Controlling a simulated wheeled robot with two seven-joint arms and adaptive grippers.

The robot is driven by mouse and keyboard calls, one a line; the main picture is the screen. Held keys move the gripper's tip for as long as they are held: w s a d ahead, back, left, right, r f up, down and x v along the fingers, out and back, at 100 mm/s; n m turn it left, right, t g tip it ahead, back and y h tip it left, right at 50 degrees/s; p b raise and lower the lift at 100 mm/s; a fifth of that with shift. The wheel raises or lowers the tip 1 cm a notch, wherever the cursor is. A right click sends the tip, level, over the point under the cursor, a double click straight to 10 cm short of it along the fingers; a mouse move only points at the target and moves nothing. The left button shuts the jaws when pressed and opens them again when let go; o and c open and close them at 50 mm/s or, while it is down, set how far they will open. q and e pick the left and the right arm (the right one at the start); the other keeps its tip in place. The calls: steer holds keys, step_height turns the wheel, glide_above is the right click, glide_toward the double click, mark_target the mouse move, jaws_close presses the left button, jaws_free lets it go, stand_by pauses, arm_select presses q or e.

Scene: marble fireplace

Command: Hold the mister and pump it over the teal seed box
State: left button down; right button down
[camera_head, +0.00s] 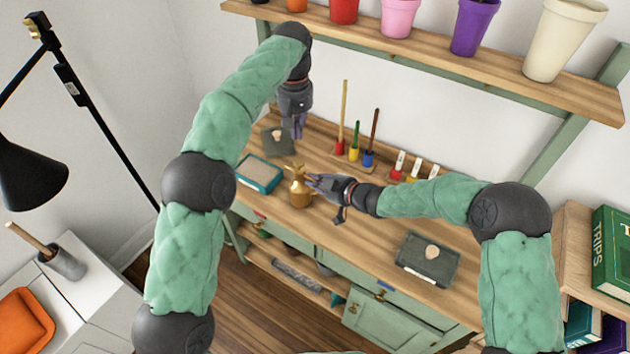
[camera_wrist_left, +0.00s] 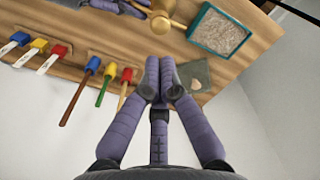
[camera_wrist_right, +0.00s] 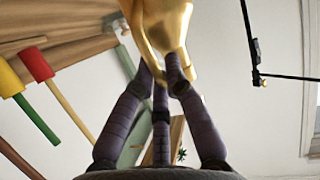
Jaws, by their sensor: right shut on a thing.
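The brass mister (camera_head: 299,192) is upright just right of the teal seed box (camera_head: 246,184), near the front edge of the bench; I cannot tell whether its base touches the wood. My right gripper (camera_head: 314,182) is shut on the mister from the right; the golden body fills the top of the right wrist view (camera_wrist_right: 165,30). The seed box has pale grainy filling and also shows in the left wrist view (camera_wrist_left: 196,36). My left gripper (camera_head: 297,132) points down behind the mister, its fingers drawn together and empty (camera_wrist_left: 161,78).
A dark slate (camera_head: 270,148) with a pale lump lies under and beside my left gripper. Tools with coloured ends (camera_head: 355,153) stand at the back. A dark tray (camera_head: 427,262) lies at right. A shelf of pots (camera_head: 430,42) hangs above.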

mark_target(300, 164)
stand_by(0.8)
arm_select(q)
steer(key=m+t, duration=0.3)
steer(key=m, duration=0.1)
steer(key=m+t, duration=0.3)
steer(key=m, duration=0.1)
steer(key=r+m+t, duration=0.1)
steer(key=m+t, duration=0.2)
steer(key=m, duration=0.1)
steer(key=shift+s+d+m, duration=0.15)
steer(key=shift+s+m, duration=0.15)
steer(key=shift+s, duration=0.1)
steer(key=shift+f, duration=4.35)
steer(key=shift+f, duration=0.1)
